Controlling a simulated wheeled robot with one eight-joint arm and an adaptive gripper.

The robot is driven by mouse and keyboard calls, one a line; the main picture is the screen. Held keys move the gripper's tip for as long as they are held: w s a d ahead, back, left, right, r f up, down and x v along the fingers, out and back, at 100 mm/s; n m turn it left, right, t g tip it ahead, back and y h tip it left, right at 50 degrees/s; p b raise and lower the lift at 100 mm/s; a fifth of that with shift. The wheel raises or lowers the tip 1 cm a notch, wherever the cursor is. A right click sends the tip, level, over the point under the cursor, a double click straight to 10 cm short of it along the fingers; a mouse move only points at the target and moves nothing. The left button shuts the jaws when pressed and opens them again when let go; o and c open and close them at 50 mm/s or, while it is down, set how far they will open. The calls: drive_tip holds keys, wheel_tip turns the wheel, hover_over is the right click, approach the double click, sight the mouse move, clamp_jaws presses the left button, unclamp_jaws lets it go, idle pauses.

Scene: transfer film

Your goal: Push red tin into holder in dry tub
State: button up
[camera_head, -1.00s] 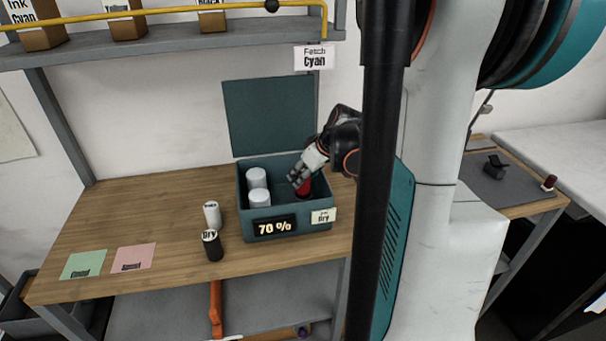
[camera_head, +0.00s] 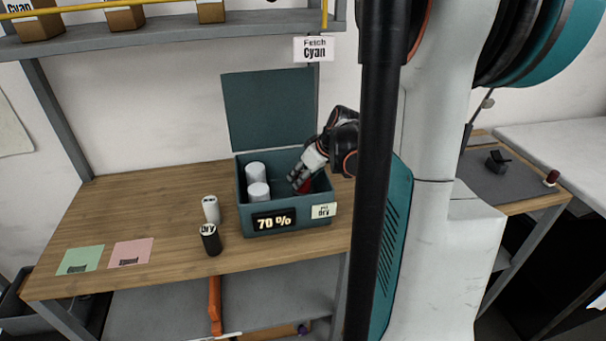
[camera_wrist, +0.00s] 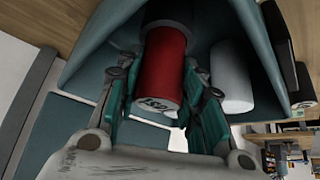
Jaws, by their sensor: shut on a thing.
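The dry tub (camera_head: 245,192) is a dark teal open box with its lid (camera_head: 268,110) standing up behind. Its front bears a "70 %" display and a "Dry" label. The red tin (camera_head: 306,187) is in the right part of the tub, mostly hidden by my gripper (camera_head: 298,180). In the wrist view the red tin (camera_wrist: 163,72) lies between the two teal fingers of my gripper (camera_wrist: 160,108), which is shut on it. The tin's far end meets a dark round holder (camera_wrist: 168,12). How deep it sits in the holder I cannot tell.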

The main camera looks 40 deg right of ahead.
drive_tip(key=shift+f+b, duration=0.55)
drive_tip(key=shift+f, duration=0.2)
drive_tip(key=o, duration=1.2)
drive_tip(key=v, duration=0.7)
drive_tip(key=shift+s+r, duration=0.1)
drive_tip(key=shift+r, duration=0.1)
